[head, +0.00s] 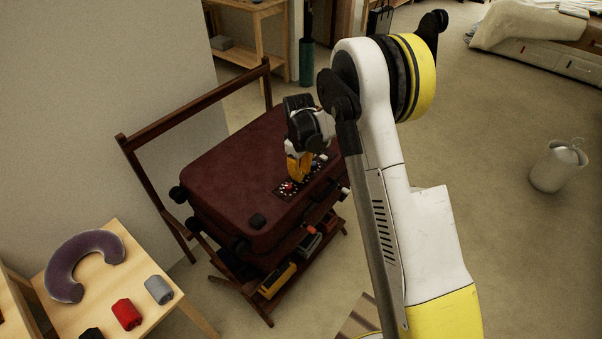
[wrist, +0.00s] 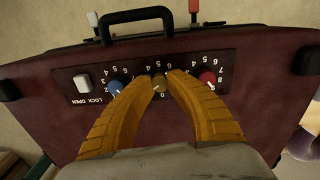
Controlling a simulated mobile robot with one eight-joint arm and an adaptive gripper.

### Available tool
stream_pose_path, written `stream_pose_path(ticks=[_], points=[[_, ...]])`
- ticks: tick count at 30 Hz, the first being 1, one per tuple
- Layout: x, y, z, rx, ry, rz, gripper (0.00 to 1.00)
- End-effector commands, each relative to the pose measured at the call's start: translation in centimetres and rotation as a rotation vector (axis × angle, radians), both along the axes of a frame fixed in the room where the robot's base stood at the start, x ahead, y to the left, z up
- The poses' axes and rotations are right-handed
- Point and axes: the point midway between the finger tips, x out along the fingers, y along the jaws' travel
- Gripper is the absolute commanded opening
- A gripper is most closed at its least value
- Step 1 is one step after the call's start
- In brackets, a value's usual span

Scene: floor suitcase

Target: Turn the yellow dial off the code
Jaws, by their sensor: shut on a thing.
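The yellow dial (wrist: 160,83) is the middle one of three on the dark lock panel (wrist: 60,86) of a maroon suitcase (head: 235,170). In the wrist view my gripper (wrist: 161,76) has its two yellow fingers closed around this dial from both sides. The head view shows my gripper (head: 299,172) pointing down at the panel, and its fingers hide the yellow dial there. A blue dial (wrist: 115,88) is to the left and a red dial (wrist: 207,78) to the right in the wrist view. A white lock slider (wrist: 82,82) is at the panel's left end.
The suitcase lies on a dark wooden rack (head: 190,120). A side table (head: 70,295) at the lower left carries a purple neck pillow (head: 68,268), a red roll (head: 126,314) and a grey roll (head: 158,289).

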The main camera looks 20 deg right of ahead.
Motion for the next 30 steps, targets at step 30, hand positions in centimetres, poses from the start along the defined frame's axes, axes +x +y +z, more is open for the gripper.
stream_pose_path(ticks=[30], points=[[-0.07,0.05,-0.03,0.001,0.0,0.397,0.0]])
